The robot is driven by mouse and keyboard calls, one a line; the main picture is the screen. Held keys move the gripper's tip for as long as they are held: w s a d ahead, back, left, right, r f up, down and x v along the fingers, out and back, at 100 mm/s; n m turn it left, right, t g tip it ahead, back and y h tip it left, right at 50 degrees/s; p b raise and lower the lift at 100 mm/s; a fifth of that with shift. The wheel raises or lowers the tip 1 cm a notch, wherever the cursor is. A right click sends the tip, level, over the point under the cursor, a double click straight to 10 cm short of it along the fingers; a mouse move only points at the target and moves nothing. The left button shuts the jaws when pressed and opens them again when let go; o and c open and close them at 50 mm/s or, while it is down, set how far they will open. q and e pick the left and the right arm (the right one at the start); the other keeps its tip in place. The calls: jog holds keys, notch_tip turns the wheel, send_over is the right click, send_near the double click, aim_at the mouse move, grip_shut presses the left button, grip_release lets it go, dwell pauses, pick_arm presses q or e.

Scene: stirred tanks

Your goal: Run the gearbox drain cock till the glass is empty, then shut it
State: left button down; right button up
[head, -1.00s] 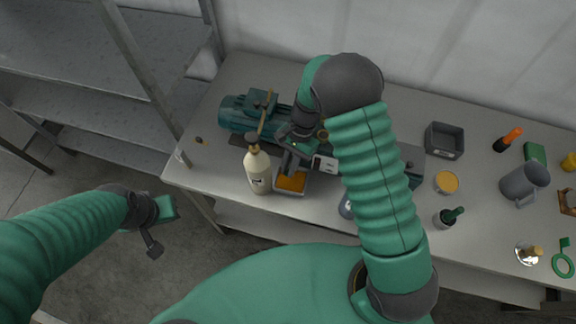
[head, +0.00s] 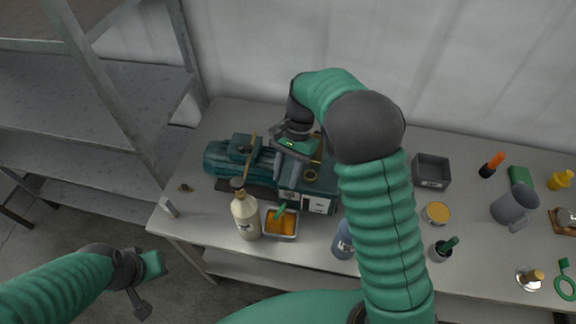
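The teal gearbox (head: 289,184) stands on the bench with a motor (head: 228,156) at its left. A small green lever (head: 268,206), apparently the drain cock's, shows at its front above a shallow tray (head: 295,235). Orange oil (head: 283,223) lies in the tray. A pale plate (head: 316,203) is on the gearbox front; I cannot make out the glass or its level. My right gripper (head: 287,160) is over the gearbox, behind and above the lever, apart from it; its finger opening is unclear. My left gripper (head: 148,280) hangs off the bench's front left, its fingers unclear.
A cream bottle (head: 245,217) stands close left of the tray, and a grey-blue bottle (head: 343,240) stands to the right, partly behind my arm. A grey bin (head: 431,171), a yellow-topped tin (head: 436,212) and a grey jug (head: 513,205) stand farther right. Metal shelving (head: 85,115) is at left.

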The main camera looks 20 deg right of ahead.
jog(key=v, duration=0.4)
jog(key=s+f+n+t+h+b, duration=0.1)
jog(key=s+f+n+t, duration=0.1)
jog(key=s+n, duration=0.3)
jog(key=s+d+f+n+t+h, duration=0.1)
jog(key=s+f+n+t+h, duration=0.1)
jog(key=s, duration=0.6)
notch_tip(320, 180, down, 3)
jog(key=n+t, duration=0.1)
jog(key=n, duration=0.2)
jog(key=shift+s+b, duration=0.2)
jog(key=shift+b, duration=0.2)
jog(key=shift+s+r, duration=0.15)
jog(key=shift+s, duration=0.05)
